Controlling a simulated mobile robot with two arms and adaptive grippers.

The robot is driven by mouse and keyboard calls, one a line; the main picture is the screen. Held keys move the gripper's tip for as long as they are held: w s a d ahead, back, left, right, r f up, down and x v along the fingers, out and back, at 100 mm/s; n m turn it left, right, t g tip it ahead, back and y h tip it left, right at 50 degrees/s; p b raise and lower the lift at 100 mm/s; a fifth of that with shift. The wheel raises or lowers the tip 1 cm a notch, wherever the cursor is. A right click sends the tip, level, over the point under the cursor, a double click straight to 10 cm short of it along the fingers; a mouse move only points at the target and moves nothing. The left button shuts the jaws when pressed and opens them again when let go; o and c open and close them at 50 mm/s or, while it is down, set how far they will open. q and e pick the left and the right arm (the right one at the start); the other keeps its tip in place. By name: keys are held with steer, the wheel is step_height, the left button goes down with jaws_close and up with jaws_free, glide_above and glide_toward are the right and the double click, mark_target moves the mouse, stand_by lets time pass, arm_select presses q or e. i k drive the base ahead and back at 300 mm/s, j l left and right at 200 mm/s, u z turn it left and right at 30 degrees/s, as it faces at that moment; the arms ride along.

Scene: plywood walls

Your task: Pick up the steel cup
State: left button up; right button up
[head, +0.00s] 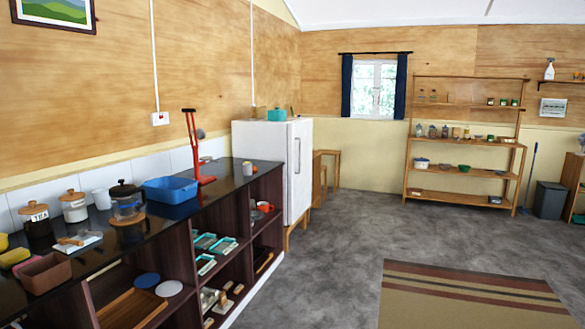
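A small greyish cup (247,168) stands upright near the far end of the dark counter (225,172), by the fridge. It may be the steel cup, but it is too small for me to be sure of its material. Neither of my grippers is in view, and nothing is seen touching the cup.
On the counter are a blue basin (171,190), a red stand (198,150), a glass coffee pot (127,203) and canisters (73,206). An orange mug (265,207) sits in the open shelves below. A white fridge (278,165) stands beyond. The grey floor (330,250) is clear.

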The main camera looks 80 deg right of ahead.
mark_target(247, 168)
steer(key=z, duration=2.45)
steer(key=i+l+z, duration=0.4)
steer(key=i, duration=0.75)
steer(key=i+z, duration=0.35)
steer(key=i, duration=1.75)
steer(key=i+l+u, duration=0.1)
steer(key=i, duration=0.9)
